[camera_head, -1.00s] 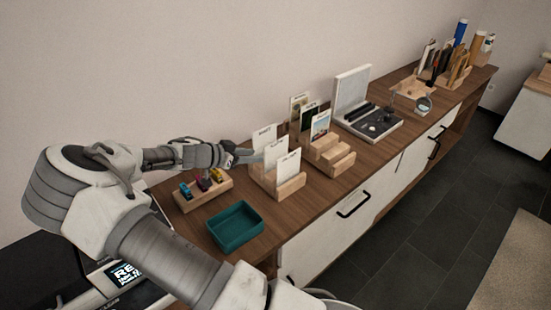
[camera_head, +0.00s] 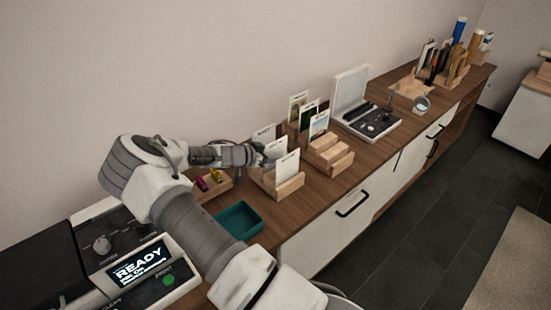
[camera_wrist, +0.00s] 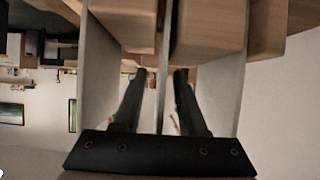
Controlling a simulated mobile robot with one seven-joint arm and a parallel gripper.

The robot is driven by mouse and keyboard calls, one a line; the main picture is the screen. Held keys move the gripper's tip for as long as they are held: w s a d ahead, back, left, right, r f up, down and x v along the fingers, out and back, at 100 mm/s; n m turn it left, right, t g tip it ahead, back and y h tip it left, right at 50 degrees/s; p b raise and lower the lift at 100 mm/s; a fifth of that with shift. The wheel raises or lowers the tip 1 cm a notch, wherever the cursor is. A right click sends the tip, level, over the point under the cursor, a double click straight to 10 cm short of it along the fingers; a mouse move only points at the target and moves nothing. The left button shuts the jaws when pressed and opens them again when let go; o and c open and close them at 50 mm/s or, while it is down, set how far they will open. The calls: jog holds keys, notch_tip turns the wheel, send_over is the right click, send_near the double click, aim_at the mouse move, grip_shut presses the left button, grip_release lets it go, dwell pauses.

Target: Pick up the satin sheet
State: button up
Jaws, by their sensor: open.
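Several pale, labelled sheets stand in slots of a wooden rack (camera_head: 290,187) in the head view. The labels are too small to read, so I cannot tell for sure which is satin. They are a back sheet (camera_head: 264,134), a middle sheet (camera_head: 276,149) and a front sheet (camera_head: 287,168). My gripper (camera_head: 260,154) is at their left edges. In the wrist view, my open gripper (camera_wrist: 160,76) has a dark finger on each side of a thin middle sheet (camera_wrist: 164,60), with visible gaps. Other sheets stand outside the fingers, left (camera_wrist: 97,75) and right (camera_wrist: 226,90).
A teal tray (camera_head: 240,221) and a wooden holder with small coloured items (camera_head: 213,183) lie nearer. Behind are another card rack (camera_head: 330,150) and an open case (camera_head: 372,122). A printer (camera_head: 130,260) stands at lower left. The wall is close behind.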

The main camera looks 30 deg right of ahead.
jog(key=shift+c, duration=0.3)
grip_shut()
